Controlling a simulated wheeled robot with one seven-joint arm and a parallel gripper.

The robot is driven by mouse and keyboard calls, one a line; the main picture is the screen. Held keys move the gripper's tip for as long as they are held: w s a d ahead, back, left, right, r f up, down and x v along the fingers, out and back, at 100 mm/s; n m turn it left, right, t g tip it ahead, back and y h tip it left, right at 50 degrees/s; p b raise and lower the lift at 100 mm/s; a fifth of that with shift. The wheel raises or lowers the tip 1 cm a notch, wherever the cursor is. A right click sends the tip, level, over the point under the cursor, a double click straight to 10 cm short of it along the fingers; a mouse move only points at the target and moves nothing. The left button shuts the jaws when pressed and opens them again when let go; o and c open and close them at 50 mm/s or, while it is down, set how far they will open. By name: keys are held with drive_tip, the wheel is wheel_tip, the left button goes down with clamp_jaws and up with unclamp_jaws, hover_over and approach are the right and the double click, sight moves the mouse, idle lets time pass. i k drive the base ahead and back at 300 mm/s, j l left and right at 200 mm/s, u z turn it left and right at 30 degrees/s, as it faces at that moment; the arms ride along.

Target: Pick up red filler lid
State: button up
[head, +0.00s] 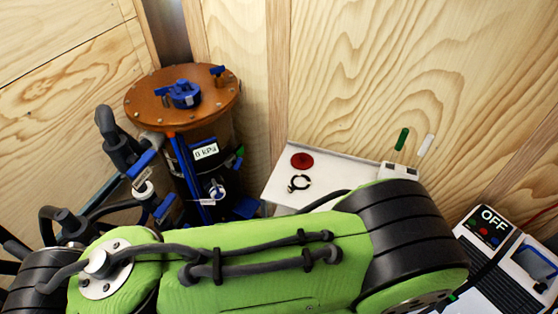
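The red filler lid (302,160) is a small flat red disc. It lies on a white surface (276,182) right of the filter vessel, near the wooden back wall. A black ring-shaped clamp (299,183) lies just in front of it. My green arm crosses the front of the head view. My gripper is not in view, so its state and its distance from the lid cannot be seen. The arm hides the front part of the white surface.
A filter vessel with a round brown top (140,98) and blue fittings stands left of the lid, with pipes and hoses around it. A white holder (398,171) with green and white sticks stands to the right. A device reading OFF (490,225) is at far right.

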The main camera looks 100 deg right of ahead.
sight(301, 162)
drive_tip(key=z, duration=3.8)
drive_tip(key=u, duration=2.15)
drive_tip(key=k+u, duration=0.1)
drive_tip(key=u, duration=2.05)
drive_tip(key=k+l+z, duration=0.1)
drive_tip(key=z, duration=0.4)
drive_tip(key=l+z, duration=0.2)
drive_tip(key=z, duration=0.3)
drive_tip(key=k+l+z, duration=0.1)
drive_tip(key=z, duration=0.4)
drive_tip(key=l+z, duration=0.25)
drive_tip(key=z, duration=0.25)
